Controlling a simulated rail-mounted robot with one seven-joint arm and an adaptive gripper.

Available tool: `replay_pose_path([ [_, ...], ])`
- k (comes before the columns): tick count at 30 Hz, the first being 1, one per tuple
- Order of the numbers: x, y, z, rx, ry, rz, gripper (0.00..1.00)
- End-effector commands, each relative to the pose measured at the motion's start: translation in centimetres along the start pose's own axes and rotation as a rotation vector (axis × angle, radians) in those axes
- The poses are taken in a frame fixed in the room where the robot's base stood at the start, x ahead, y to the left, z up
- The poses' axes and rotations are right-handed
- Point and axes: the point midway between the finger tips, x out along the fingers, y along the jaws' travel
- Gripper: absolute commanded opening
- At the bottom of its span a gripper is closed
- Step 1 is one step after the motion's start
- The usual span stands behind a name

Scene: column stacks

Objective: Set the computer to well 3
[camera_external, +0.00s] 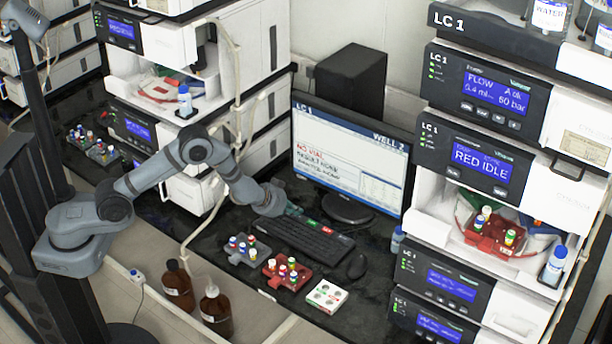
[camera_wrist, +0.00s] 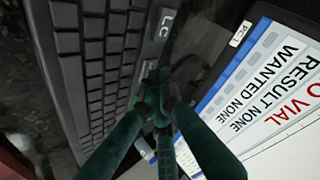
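The computer monitor (camera_external: 348,150) stands at the back of the bench and reads LC 1, WELL 2, with NO VIAL in red. In the wrist view its screen (camera_wrist: 270,90) also reads RESULT NONE and WANTED NONE. The black keyboard (camera_external: 300,239) lies in front of it, with a green and a red marking at its back edge. In the wrist view the keyboard (camera_wrist: 95,60) fills the left side. My gripper (camera_wrist: 156,106) has its dark green fingers drawn together, empty, over the keyboard's screen-side edge. In the external view my gripper (camera_external: 290,209) is at the keyboard's back left; contact is unclear.
A grey vial rack (camera_external: 245,258), a red vial rack (camera_external: 283,283) and a white tray (camera_external: 327,296) sit before the keyboard. A mouse (camera_external: 356,266) lies to its right. Instrument stacks flank the bench; the right one (camera_external: 480,170) reads RED IDLE. Brown bottles (camera_external: 216,312) stand low in front.

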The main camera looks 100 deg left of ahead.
Motion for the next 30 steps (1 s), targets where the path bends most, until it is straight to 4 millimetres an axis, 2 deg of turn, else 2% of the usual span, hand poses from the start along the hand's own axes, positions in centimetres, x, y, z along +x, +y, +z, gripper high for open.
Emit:
replay_pose_path([
  [10, -0.1, -0.1, -0.1, 0.000, -0.001, 0.000, 0.00],
  [19, -1.1, -0.4, -1.0, 0.000, -0.001, 0.000, 0.00],
  [30, -1.2, -0.5, -1.1, 0.000, -0.001, 0.000, 0.00],
])
